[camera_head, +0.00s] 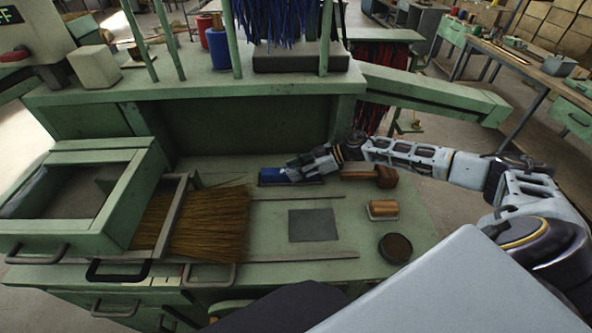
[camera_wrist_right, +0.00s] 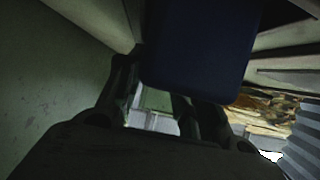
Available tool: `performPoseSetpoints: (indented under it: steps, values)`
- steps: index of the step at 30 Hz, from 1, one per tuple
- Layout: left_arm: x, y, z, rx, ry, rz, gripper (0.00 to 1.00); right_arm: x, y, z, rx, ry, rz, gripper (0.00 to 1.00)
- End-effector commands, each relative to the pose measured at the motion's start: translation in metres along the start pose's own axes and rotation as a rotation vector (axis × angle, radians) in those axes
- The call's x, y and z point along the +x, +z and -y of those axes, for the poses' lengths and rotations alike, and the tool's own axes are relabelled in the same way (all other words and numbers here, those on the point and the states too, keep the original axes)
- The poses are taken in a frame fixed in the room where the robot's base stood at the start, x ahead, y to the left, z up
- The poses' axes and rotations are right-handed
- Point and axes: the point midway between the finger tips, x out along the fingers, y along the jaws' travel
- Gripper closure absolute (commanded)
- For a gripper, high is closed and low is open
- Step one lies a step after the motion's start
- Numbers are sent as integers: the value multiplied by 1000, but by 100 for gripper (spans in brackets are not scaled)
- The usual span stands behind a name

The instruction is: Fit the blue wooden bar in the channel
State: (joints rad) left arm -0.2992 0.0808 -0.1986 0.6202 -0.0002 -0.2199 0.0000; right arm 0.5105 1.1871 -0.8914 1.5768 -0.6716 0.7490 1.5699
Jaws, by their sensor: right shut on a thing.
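The blue wooden bar (camera_head: 271,176) lies low over the far part of the green worktop in the head view, close to the upright back panel. My right gripper (camera_head: 297,172) reaches in from the right and is shut on the bar's right end. In the right wrist view the bar (camera_wrist_right: 198,45) is a dark blue block between the fingers (camera_wrist_right: 165,95). Two thin pale rails (camera_head: 300,197) run along the worktop in front of the bar, possibly the channel's edges; I cannot tell whether the bar touches the surface. My left gripper is not in view.
A bundle of straw bristles (camera_head: 205,222) lies at the left beside a green drawer (camera_head: 75,190). A grey plate (camera_head: 314,225), a wooden-handled block (camera_head: 382,209), a round dark tin (camera_head: 395,248) and a wooden mallet (camera_head: 383,176) lie on the worktop. A shelf overhangs the back.

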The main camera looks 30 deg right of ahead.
Motion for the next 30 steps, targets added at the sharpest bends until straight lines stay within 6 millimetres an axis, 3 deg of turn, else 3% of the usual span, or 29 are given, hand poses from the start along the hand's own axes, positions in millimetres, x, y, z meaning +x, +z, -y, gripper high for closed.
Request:
performPoseSetpoints:
  steps: [13,14,18,30]
  values:
    - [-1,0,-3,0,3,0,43,2,2,0,-1,0,-2,99]
    - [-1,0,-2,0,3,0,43,2,3,0,-1,-1,-1,63]
    - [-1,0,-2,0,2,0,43,2,3,0,-1,-1,-1,45]
    - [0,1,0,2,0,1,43,1,2,0,-1,0,0,43]
